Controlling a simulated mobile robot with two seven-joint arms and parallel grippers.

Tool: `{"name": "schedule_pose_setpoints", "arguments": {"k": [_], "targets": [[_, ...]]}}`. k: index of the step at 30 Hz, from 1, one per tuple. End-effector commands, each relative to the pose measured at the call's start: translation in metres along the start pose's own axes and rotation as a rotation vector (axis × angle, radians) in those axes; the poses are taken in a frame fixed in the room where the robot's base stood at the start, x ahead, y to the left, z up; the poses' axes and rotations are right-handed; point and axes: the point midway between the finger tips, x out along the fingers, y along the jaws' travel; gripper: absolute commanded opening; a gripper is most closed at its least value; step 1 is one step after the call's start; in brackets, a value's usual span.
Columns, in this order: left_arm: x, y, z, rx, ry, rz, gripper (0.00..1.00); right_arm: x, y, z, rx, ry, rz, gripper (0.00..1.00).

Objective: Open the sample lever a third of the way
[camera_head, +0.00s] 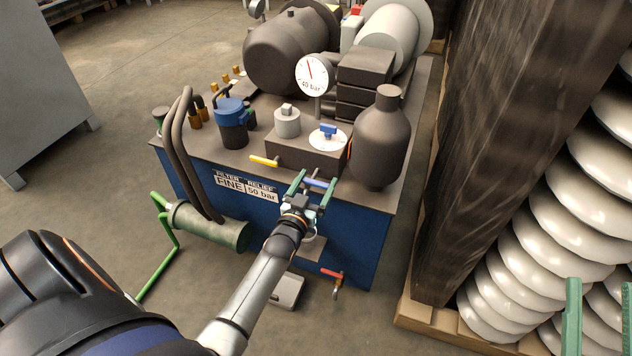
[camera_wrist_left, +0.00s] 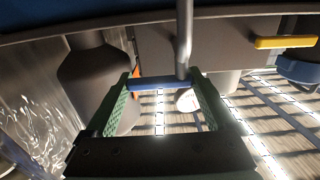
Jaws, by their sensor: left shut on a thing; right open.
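A blue lever (camera_head: 320,183) sticks out of the front of the dark block on the blue hydraulic unit. My left gripper (camera_head: 309,183) is shut on this blue lever. In the left wrist view the blue lever (camera_wrist_left: 158,82) spans the space between the two green fingers, below a grey stem. A yellow lever (camera_head: 264,161) is to its left, and a red lever (camera_head: 332,274) is low on the front. I can read no label naming the sample lever. My right gripper (camera_head: 600,288) is open and empty at the lower right, only partly in view.
A dark bottle-shaped tank (camera_head: 380,140) stands just right of the block. A green cylinder (camera_head: 207,224) lies at the left front. A wooden post (camera_head: 510,120) and white insulators (camera_head: 540,240) fill the right side.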

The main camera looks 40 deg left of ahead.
Motion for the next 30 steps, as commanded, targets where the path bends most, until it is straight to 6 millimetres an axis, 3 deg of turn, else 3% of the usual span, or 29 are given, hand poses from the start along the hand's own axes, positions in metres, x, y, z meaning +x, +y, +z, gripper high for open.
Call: {"name": "schedule_pose_setpoints", "arguments": {"k": [2, 9, 14, 19, 30], "targets": [[0.001, -0.001, -0.003, 0.006, 0.004, 0.018, 0.34, 0.0, 0.001, 0.003, 0.007, -0.019, 0.002, 0.5], [-0.002, -0.002, -0.004, 0.01, 0.005, 0.138, 0.34, -0.011, -0.005, 0.055, 0.067, -0.23, 0.011, 0.5], [-0.003, -0.002, -0.004, 0.01, 0.007, 0.228, 0.34, -0.016, -0.007, 0.069, 0.084, -0.287, 0.01, 0.5], [-0.005, -0.002, -0.003, 0.009, 0.008, 0.328, 0.34, -0.015, -0.007, 0.067, 0.081, -0.275, 0.01, 0.5], [-0.008, -0.002, -0.003, 0.001, 0.006, 0.435, 0.34, -0.007, -0.004, 0.042, 0.052, -0.171, 0.009, 0.5]]}}
